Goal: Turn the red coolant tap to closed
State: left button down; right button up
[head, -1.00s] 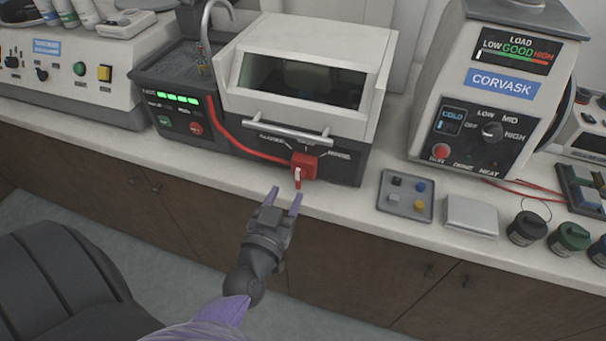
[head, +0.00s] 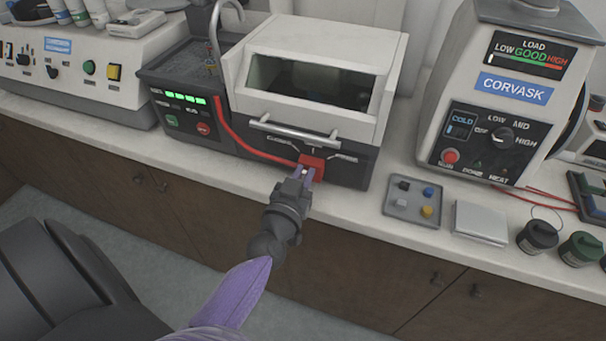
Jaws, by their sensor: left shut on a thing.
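The red coolant tap (head: 317,163) is on the lower front of the white and dark-grey machine (head: 315,55), at the end of a red hose (head: 240,146). My left gripper (head: 306,173) reaches up to the tap from below and is shut on its handle. The fingers hide most of the handle, so its exact angle cannot be told. Labels flank the tap at the left and right, too small to read surely. My right gripper is not in view.
A silver bar handle (head: 293,133) runs just above the tap. A grey tray with coloured pegs (head: 412,203) and a silver box (head: 481,222) lie to the right, before the Corvask machine (head: 508,110). The counter's front strip is clear below the tap.

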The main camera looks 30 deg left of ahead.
pick_arm(q)
jog(key=shift+a+n, duration=0.1)
jog(key=shift+n, duration=0.2)
jog(key=n, duration=0.3)
jog(key=shift+s+a+f+n, duration=0.1)
jog(key=shift+a+n, duration=0.2)
jog(key=shift+a, duration=0.1)
jog(key=shift+s+a+f+n, duration=0.1)
jog(key=shift+a+f+n, duration=0.1)
jog(key=shift+n, duration=0.9)
jog(key=shift+a+f+n, duration=0.1)
jog(key=shift+a+n, duration=0.1)
jog(key=shift+n, duration=0.9)
jog(key=c, duration=0.6)
grip_release()
jog(key=shift+c, duration=0.2)
jog(key=p+v, duration=0.1)
jog(key=v, duration=0.9)
